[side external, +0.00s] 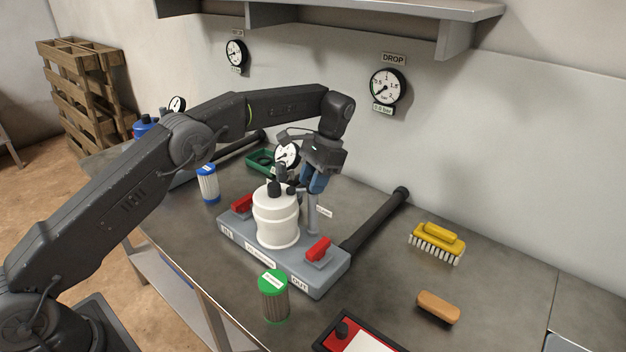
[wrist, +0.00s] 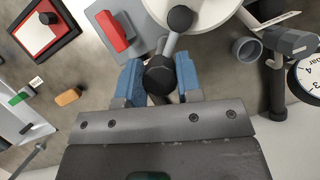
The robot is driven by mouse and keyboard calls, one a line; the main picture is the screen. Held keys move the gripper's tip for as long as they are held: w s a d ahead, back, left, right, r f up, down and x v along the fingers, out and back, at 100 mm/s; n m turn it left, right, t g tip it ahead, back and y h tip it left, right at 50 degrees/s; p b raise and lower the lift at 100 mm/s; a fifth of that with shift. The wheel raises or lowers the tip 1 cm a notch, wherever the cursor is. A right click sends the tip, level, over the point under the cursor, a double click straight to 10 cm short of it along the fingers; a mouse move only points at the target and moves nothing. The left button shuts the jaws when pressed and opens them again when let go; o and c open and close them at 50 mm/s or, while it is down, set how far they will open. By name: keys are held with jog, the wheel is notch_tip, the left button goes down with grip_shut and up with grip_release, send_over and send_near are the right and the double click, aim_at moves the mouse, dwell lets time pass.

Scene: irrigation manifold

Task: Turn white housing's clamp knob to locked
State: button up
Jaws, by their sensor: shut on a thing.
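The white housing (side external: 277,222) stands upright on a grey base (side external: 328,274). It shows at the top edge in the wrist view (wrist: 215,12). In the wrist view the clamp knob (wrist: 159,76), a black faceted knob, sits between the blue fingers of my gripper (wrist: 160,82). A grey bar links it to a black ball (wrist: 180,18) over the housing. My gripper (side external: 316,184) points down just right of the housing's top in the side view, shut on the knob. The knob itself is hidden there by the fingers; a lock mark cannot be made out.
Red valve handles (side external: 318,249) flank the housing on the base. A green-capped filter (side external: 274,295) stands in front, a blue-capped one (side external: 207,184) at left. A black pipe (side external: 374,222) runs to the back right. A yellow brush (side external: 437,241) and tan block (side external: 438,307) lie right.

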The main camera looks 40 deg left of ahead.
jog(key=o, duration=0.9)
jog(key=shift+f, duration=0.2)
jog(key=shift+o, duration=0.2)
jog(key=shift+r, duration=0.1)
jog(key=shift+r, duration=0.1)
jog(key=shift+r, duration=0.25)
notch_tip(320, 180, up, 3)
jog(key=shift+r, duration=0.2)
jog(key=s+a+r, duration=0.5)
jog(key=a+r, duration=0.1)
jog(key=a, duration=0.4)
jog(key=shift+a+r, duration=0.35)
jog(key=shift+r, duration=0.05)
